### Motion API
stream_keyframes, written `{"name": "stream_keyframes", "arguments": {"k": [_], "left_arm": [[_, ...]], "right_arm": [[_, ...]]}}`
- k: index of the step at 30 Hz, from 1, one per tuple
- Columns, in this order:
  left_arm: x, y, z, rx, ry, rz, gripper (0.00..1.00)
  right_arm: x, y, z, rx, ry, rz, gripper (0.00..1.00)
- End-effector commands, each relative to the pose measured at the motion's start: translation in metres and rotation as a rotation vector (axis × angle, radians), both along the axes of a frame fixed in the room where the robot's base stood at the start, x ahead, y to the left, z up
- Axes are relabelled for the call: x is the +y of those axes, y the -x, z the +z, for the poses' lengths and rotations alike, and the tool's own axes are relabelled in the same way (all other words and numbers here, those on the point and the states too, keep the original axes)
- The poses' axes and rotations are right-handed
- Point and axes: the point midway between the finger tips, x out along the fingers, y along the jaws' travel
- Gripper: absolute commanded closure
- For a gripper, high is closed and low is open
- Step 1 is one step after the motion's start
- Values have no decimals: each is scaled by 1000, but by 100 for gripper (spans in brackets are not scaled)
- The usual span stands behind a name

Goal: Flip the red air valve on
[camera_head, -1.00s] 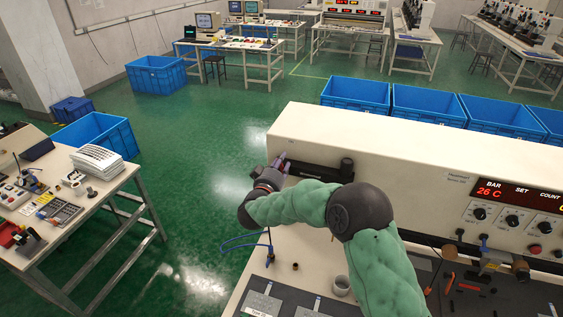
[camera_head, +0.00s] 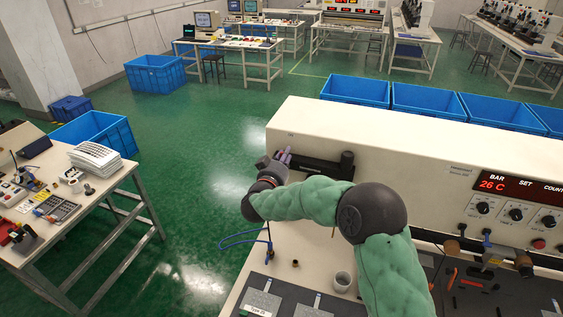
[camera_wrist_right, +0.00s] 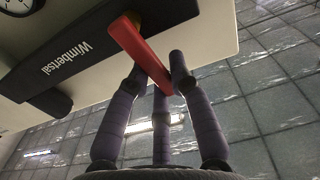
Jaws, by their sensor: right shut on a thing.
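The red valve lever (camera_wrist_right: 138,48) shows in the right wrist view as a flat red bar. It sticks out from a dark housing (camera_wrist_right: 95,45) marked "Wimbertsal" on the machine. My right gripper (camera_wrist_right: 163,72) has its dark purple fingers closed around the outer part of the lever. In the head view my right gripper (camera_head: 280,160) is at the left end of the cream machine's front (camera_head: 400,155), beside the black bar-shaped housing (camera_head: 320,168). The lever is too small and covered there to make out. My left gripper is not in view.
A red display (camera_head: 505,186) and several knobs are on the machine's right side. A grey cup (camera_head: 342,281) and a small brown ring (camera_head: 295,263) stand on the bench below my arm. A cluttered side table (camera_head: 100,185) is at left, with green floor between.

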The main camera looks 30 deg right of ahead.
Motion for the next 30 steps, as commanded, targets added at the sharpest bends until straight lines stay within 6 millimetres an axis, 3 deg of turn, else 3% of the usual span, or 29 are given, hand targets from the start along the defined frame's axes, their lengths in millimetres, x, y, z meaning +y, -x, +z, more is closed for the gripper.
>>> {"name": "stream_keyframes", "arguments": {"k": [4, 16, 17, 18, 30], "left_arm": [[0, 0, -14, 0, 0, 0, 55], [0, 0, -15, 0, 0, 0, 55], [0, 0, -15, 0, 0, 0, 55], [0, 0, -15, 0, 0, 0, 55], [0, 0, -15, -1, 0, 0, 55]], "right_arm": [[-3, 4, -3, -70, -60, 1, 100], [-4, 5, -1, -98, -87, 1, 100], [-4, 5, -1, -98, -87, 1, 76], [-4, 5, -1, -98, -87, 1, 67], [0, 8, -1, -98, -85, 2, 67]]}}
